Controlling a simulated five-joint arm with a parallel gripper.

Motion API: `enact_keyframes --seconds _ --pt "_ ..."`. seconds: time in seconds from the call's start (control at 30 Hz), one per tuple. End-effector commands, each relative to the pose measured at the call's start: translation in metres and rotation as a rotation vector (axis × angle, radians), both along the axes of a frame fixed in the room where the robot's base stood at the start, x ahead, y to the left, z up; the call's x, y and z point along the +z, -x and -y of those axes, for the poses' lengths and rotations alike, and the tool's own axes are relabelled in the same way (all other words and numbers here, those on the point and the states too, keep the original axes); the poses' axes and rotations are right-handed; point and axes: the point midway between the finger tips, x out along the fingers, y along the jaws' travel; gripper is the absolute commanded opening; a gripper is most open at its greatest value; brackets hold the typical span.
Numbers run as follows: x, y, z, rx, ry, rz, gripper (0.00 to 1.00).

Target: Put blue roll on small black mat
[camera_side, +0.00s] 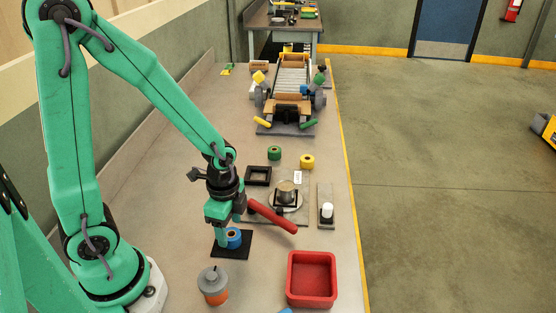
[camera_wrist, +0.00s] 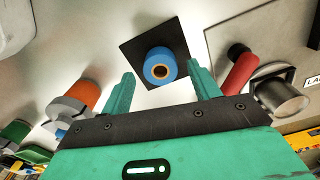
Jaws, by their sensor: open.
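The blue roll (camera_side: 234,238) lies on the small black mat (camera_side: 238,252) in the side view. In the wrist view the blue roll (camera_wrist: 160,66), with an orange-brown ring around its dark hole, shows over the black mat (camera_wrist: 135,49). My gripper (camera_side: 226,232) is right at the roll in the side view, and its fingers partly cover it. In the wrist view my gripper (camera_wrist: 160,78) is open, with one finger on each side of the roll and gaps between fingers and roll.
A red tray (camera_side: 312,278) stands front right, and an orange container with a grey top (camera_side: 213,284) stands front left. A red bar (camera_side: 271,216) and a metal cylinder on a plate (camera_side: 286,192) are near. Green (camera_side: 274,153) and yellow (camera_side: 307,161) rolls lie farther back.

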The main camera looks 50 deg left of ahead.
Motion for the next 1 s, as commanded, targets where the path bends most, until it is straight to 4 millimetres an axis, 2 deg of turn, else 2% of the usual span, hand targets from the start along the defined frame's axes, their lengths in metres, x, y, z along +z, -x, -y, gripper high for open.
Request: enact_keyframes --seconds 0.7,1.0 --pt "0.085 0.000 0.000 0.000 0.000 0.005 0.61" --pt "0.106 0.000 0.000 0.000 0.000 0.001 0.61"
